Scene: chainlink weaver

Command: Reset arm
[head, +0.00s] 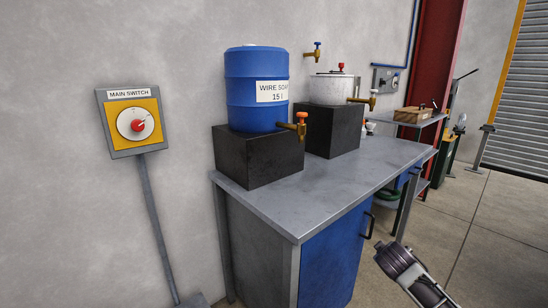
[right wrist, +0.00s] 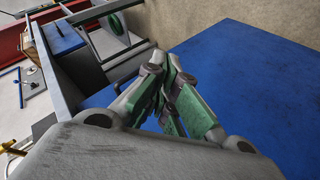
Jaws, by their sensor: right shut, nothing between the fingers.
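My right gripper (right wrist: 165,70) shows in the right wrist view with its green-padded fingers drawn together and nothing between them. It is in front of the blue cabinet front (right wrist: 240,75), which fills much of that view; I cannot tell the gap between them. In the head view only a dark and silver part of my own arm shows at the lower right, in front of the workbench. The right fingers are not seen there. My left gripper is in neither view.
The grey workbench (head: 310,208) carries a blue wire soap barrel (head: 250,70) with a tap (head: 296,126) and a pale pot (head: 333,89), each on a dark block. A main switch (head: 137,123) is on the wall at left. The floor (head: 490,245) at right looks clear.

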